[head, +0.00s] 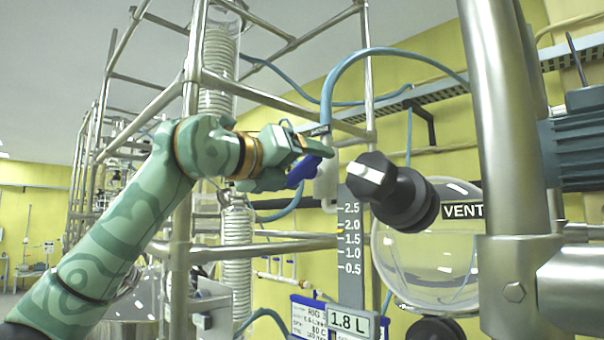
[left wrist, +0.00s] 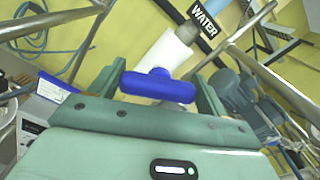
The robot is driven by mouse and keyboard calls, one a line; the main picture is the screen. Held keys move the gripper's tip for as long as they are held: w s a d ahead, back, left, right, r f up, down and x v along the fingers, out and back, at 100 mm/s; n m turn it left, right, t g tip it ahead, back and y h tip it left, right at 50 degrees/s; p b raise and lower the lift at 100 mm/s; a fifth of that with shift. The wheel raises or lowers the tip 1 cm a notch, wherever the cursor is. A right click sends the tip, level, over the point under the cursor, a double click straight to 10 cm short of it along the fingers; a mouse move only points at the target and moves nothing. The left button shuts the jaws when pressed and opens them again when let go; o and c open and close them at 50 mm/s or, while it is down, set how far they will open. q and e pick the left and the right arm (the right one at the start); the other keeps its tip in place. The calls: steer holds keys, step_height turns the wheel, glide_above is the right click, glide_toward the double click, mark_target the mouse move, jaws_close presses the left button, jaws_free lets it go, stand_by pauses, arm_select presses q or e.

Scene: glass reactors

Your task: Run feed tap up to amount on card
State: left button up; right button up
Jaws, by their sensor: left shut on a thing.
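My left gripper (head: 292,160) is shut on the blue tap handle (head: 305,170), below the blue hose. In the left wrist view the blue handle (left wrist: 158,86) lies crosswise between the fingers, in front of a white tap body (left wrist: 166,52) and a "WATER" label (left wrist: 205,18). The card (head: 348,322) reads "1.8 L". Above it stands a grey scale (head: 350,285) marked 0.5 to 2.5, with a small yellow mark between 1.5 and 2.0. A round glass vessel (head: 430,262) is right of the scale; I cannot clearly tell its liquid level. My right gripper is out of view.
A black knob with a white bar (head: 372,176) and a "VENT" label (head: 462,211) sit in front of the vessel. A thick steel post (head: 505,130) stands at right, beside a blue-grey motor (head: 575,150). Steel frame tubes (head: 275,97) surround my left arm.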

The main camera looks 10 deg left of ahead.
arm_select(q)
steer(key=o, duration=1)
steer(key=shift+a, duration=0.1)
steer(key=shift+s+a+b, duration=0.2)
steer(key=shift+s+b, duration=0.1)
steer(key=shift+s, duration=0.05)
steer(key=b+v, duration=0.5)
steer(key=v, duration=1)
steer(key=shift+s+a, duration=0.15)
steer(key=shift+s, duration=0.05)
